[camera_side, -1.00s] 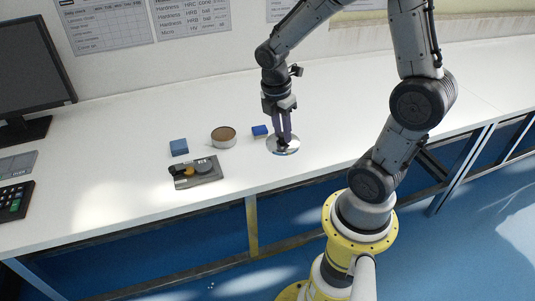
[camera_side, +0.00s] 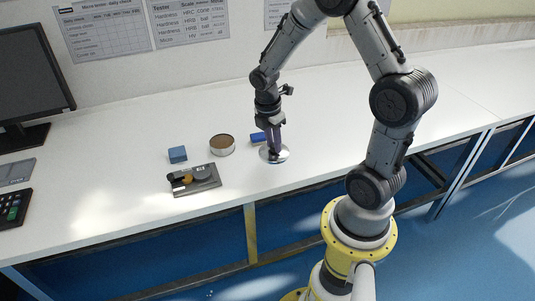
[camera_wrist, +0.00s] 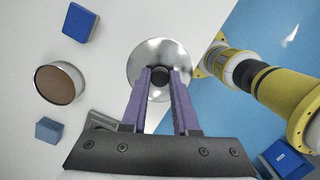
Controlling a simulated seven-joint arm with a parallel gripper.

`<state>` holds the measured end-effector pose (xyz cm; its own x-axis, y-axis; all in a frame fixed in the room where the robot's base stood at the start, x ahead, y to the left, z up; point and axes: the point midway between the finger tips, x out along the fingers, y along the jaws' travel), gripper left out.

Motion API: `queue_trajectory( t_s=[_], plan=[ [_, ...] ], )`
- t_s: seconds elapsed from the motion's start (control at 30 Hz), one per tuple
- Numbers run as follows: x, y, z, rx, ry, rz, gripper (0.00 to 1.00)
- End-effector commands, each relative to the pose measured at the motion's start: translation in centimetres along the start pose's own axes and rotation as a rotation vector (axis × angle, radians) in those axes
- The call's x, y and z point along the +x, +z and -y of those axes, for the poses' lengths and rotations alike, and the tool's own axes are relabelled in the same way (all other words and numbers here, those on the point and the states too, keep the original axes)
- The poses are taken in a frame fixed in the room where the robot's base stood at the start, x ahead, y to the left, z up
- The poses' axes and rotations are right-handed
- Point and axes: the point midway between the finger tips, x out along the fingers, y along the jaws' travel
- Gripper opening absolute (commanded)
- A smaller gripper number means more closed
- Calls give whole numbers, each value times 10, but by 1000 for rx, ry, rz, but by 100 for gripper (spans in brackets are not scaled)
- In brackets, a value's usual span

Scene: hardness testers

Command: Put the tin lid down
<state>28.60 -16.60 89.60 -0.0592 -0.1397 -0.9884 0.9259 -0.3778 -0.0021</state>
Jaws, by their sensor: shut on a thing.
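The tin lid (camera_side: 281,156) is a shiny silver disc with a dark central knob. My gripper (camera_side: 272,148) points down at it, its purple fingers shut on the knob. In the wrist view the lid (camera_wrist: 150,50) lies flat beyond the fingertips, and my gripper (camera_wrist: 159,78) grips the knob from both sides. The lid is low over the white bench near its front edge; I cannot tell whether it touches the surface. An open round tin (camera_side: 222,146) with a brown inside stands to its left, also in the wrist view (camera_wrist: 55,84).
A dark blue block (camera_side: 258,138) sits close behind the lid. A lighter blue block (camera_side: 177,154) is left of the tin. A dark plate (camera_side: 205,185) with small discs lies in front of the tin. A monitor (camera_side: 30,85) stands far left. The bench (camera_side: 340,120) is clear to the right.

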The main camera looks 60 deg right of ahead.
Motion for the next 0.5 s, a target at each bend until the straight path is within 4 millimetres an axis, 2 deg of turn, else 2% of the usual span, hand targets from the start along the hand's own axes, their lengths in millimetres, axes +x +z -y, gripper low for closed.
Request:
queue_trajectory(
  t_s=[0.1,0.2,0.37,0.5],
  plan=[
    [18,-1,-15,1,-1,0,0],
    [26,-1,-22,1,1,0,0],
    [32,-1,-27,1,1,0,0],
    [48,-3,-30,1,-1,0,0]
  ],
)
